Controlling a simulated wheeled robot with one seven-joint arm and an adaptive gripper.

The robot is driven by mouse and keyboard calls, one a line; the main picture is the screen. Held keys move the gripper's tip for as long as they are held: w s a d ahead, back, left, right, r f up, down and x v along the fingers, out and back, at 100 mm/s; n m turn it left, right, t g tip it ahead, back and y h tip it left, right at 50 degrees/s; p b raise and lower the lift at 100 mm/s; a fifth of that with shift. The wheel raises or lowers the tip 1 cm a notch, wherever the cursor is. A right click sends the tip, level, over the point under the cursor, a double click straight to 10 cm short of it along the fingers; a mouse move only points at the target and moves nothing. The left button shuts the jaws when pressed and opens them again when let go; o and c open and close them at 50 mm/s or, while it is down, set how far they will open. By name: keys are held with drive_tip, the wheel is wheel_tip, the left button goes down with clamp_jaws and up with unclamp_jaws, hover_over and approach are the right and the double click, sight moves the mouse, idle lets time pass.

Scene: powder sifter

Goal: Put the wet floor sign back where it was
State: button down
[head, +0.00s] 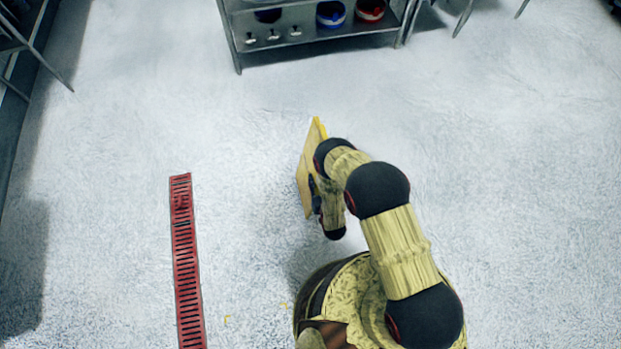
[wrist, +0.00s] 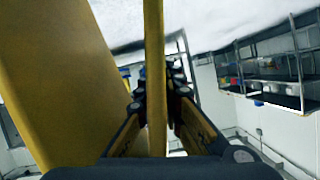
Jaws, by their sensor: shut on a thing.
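The yellow wet floor sign (head: 307,170) is held up in front of my base in the head view, left of my arm. In the wrist view a broad yellow panel (wrist: 62,85) of it fills the left side, and a thin yellow edge (wrist: 154,70) runs down the middle between the fingers. My gripper (wrist: 157,100) is shut on that edge. In the head view the gripper (head: 316,192) is mostly hidden behind my arm. I cannot tell whether the sign touches the floor.
A long red floor drain grate (head: 186,265) lies on the left. A metal shelf (head: 320,30) with red and blue containers stands at the back. Another metal frame (head: 40,40) is at the far left. The pale floor around the sign is largely clear.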

drive_tip(key=w+a+f+b, duration=0.2)
drive_tip(key=w+f+b, duration=0.3)
drive_tip(key=w+f, duration=0.3)
wheel_tip(320, 180, down, 2)
drive_tip(key=shift+a+f, duration=0.1)
drive_tip(key=shift+a, duration=0.05)
drive_tip(key=shift+s, duration=0.1)
drive_tip(key=c, duration=2.4)
unclamp_jaws()
drive_tip(key=shift+s+f, duration=0.1)
drive_tip(key=shift+f, duration=0.05)
drive_tip(key=o, duration=0.4)
drive_tip(key=shift+o, duration=0.4)
